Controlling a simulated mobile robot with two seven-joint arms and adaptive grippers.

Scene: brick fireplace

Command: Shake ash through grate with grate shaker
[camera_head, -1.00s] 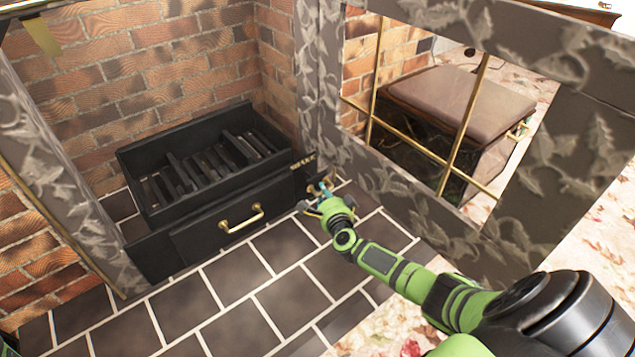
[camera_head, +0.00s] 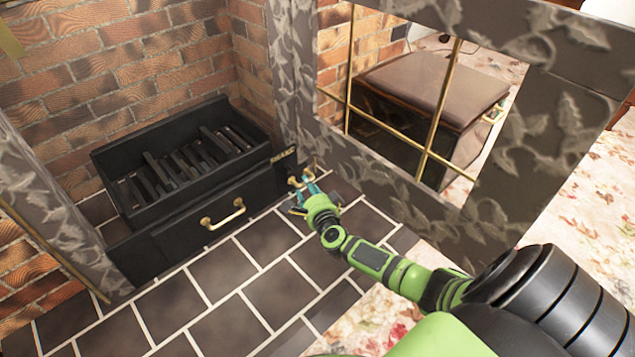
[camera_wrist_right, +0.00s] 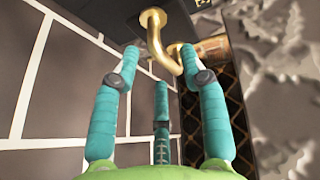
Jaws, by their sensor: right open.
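The black grate box (camera_head: 200,203) stands in the brick fireplace, with dark grate bars (camera_head: 180,165) showing in its open top. A small curved brass shaker handle (camera_head: 297,181) sits at the right end of its front, below lettering that seems to read "SHAKE". My right gripper (camera_head: 305,190) is at this handle. In the right wrist view, the handle (camera_wrist_right: 156,38) lies just beyond the spread teal fingertips of the open gripper (camera_wrist_right: 160,70), roughly between the two outer ones. Whether any finger touches it is unclear. My left gripper is out of view.
A brass drawer pull (camera_head: 223,215) is on the box front, left of the gripper. Dark hearth tiles (camera_head: 268,240) in front are clear. A leaf-patterned surround (camera_head: 400,170) with a gold-barred opening rises right of the gripper. A brown-topped box (camera_head: 430,85) shows through it.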

